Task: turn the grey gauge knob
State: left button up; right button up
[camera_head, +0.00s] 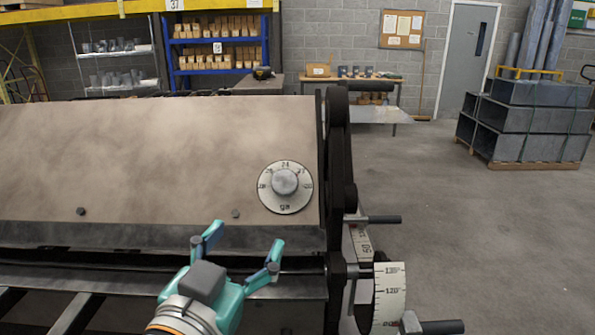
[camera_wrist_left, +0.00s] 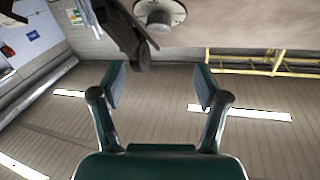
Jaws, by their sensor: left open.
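The grey gauge knob (camera_head: 285,182) sits in the middle of a round white dial (camera_head: 285,204) with numbers around its rim. The dial is on the sloping tan panel (camera_head: 150,150) of the machine, near its right end. My left gripper (camera_head: 241,245) is open and empty, below and to the left of the dial in the head view, apart from it. In the left wrist view the knob (camera_wrist_left: 159,20) shows at the top edge, beyond the open fingers (camera_wrist_left: 160,88). My right gripper is in neither view.
A black end arm (camera_head: 338,150) stands just right of the dial. Handles (camera_head: 380,219) and a white angle scale (camera_head: 391,290) stick out at lower right. Small dark bolts (camera_head: 81,211) dot the panel. Open floor (camera_head: 470,220) lies to the right.

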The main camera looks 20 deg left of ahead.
aim_at(284, 184)
pick_arm(q)
jog(key=w+b, duration=0.2)
jog(key=w, duration=1.5)
jog(key=shift+a+r, duration=0.1)
jog(key=shift+r, duration=0.05)
jog(key=c, duration=1)
jog(key=shift+c, duration=0.8)
